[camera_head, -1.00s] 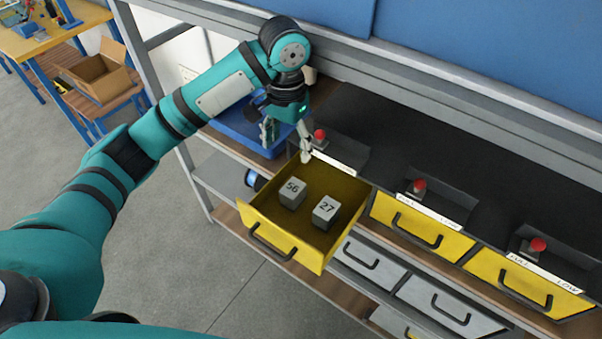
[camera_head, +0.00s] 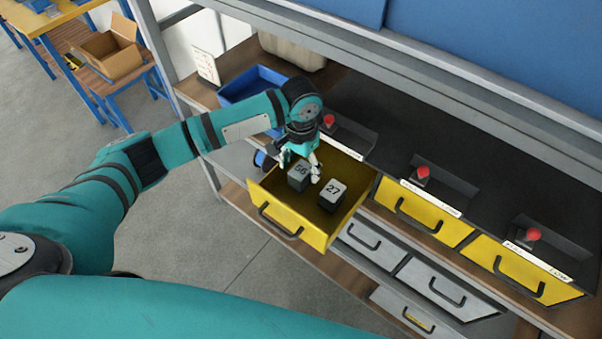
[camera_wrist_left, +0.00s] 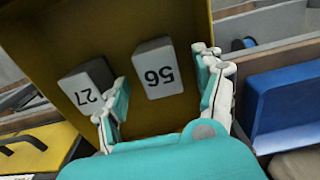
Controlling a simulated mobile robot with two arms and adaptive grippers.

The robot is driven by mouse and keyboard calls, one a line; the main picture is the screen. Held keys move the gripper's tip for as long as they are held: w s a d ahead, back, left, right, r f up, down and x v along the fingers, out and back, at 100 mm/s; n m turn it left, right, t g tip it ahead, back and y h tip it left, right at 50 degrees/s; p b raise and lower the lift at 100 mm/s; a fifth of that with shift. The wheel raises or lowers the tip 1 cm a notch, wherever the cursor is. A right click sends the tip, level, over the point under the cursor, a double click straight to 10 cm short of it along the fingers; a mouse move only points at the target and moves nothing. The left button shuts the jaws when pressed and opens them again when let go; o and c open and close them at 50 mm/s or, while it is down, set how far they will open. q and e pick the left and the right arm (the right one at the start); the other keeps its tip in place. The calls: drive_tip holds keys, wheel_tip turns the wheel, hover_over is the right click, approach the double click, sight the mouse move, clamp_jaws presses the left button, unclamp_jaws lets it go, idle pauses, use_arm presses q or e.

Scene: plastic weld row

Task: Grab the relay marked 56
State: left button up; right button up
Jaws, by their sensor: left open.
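The relay marked 56 (camera_head: 299,177) is a small grey block standing in the open yellow drawer (camera_head: 290,228). The relay marked 27 (camera_head: 332,193) stands beside it, to the right in the head view. My left gripper (camera_head: 301,163) is open, above the drawer, close to the relay marked 56. In the left wrist view the relay marked 56 (camera_wrist_left: 158,70) lies between and beyond the two fingers of the gripper (camera_wrist_left: 160,90). The relay marked 27 (camera_wrist_left: 86,84) is partly behind the left finger there. I cannot tell whether a finger touches either relay. My right gripper is out of view.
Shut yellow drawers (camera_head: 418,218) and grey drawers (camera_head: 372,245) are to the right. Red knobs (camera_head: 422,173) stand on the black top. A blue bin (camera_head: 252,84) is on the shelf behind my left arm. A cardboard box (camera_head: 106,52) stands far left.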

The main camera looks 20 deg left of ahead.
sight(301, 169)
use_arm(q)
wheel_tip(301, 169, down, 4)
drive_tip(key=shift+r+p, duration=0.2)
drive_tip(key=shift+p, duration=0.25)
drive_tip(key=shift+f, duration=0.2)
drive_tip(key=c, duration=1.3)
drive_tip(key=shift+c, duration=0.3)
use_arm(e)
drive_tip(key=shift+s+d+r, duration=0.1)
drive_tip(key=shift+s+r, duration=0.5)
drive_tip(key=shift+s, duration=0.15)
use_arm(q)
drive_tip(key=shift+r, duration=0.1)
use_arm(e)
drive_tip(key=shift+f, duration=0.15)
